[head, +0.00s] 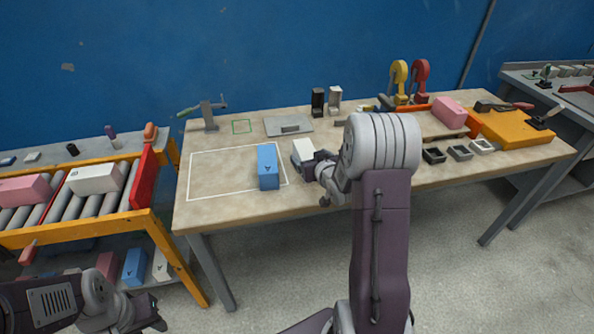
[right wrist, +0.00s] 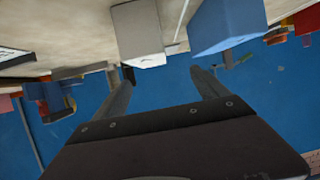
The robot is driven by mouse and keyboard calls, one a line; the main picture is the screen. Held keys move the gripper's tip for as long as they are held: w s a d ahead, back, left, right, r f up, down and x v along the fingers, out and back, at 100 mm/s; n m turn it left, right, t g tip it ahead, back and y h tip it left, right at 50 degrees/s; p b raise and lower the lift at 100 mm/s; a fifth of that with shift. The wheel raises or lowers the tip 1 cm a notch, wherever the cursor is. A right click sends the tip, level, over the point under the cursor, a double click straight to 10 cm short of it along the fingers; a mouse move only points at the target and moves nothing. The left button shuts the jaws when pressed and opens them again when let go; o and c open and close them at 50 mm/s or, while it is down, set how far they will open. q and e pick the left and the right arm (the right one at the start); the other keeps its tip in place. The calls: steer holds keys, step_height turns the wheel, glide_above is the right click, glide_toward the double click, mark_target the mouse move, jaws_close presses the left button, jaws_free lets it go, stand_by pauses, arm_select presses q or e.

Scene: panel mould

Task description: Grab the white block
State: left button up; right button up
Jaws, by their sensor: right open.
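A white block (head: 302,149) lies on the wooden workbench (head: 235,208), just right of a blue block (head: 267,166). My right gripper (head: 322,172) is at the white block's near right side, open, with nothing between its fingers. My gripper hides part of the block in the head view. In the right wrist view, the white block (right wrist: 138,32) is above the fingers of my right gripper (right wrist: 162,73), with the blue block (right wrist: 222,25) to its right. My left gripper (head: 148,318) is low at the bottom left, away from the bench; its jaw opening is unclear.
Another white block (head: 96,178) and a pink block (head: 25,190) lie on the roller conveyor (head: 70,208) at left. A grey plate (head: 288,126) is behind the white block. A pink block (head: 448,111) and an orange tray (head: 512,128) are at right. The outlined area left of the blue block is clear.

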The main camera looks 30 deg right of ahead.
mark_target(308, 152)
steer(key=shift+w+d+f, duration=0.15)
steer(key=shift+d+f, duration=0.2)
steer(key=shift+d, duration=0.2)
steer(key=shift+w+d+f, duration=0.15)
steer(key=shift+d+f, duration=0.2)
steer(key=shift+d, duration=0.15)
steer(key=x, duration=0.2)
steer(key=shift+w+a+f, duration=0.1)
steer(key=shift+w+f, duration=0.05)
steer(key=shift+w, duration=0.3)
steer(key=shift+w+f, duration=0.15)
steer(key=x, duration=0.5)
steer(key=shift+f, duration=0.2)
steer(key=shift+r, duration=0.1)
steer(key=shift+c, duration=0.6)
steer(key=shift+r, duration=0.1)
jaws_close()
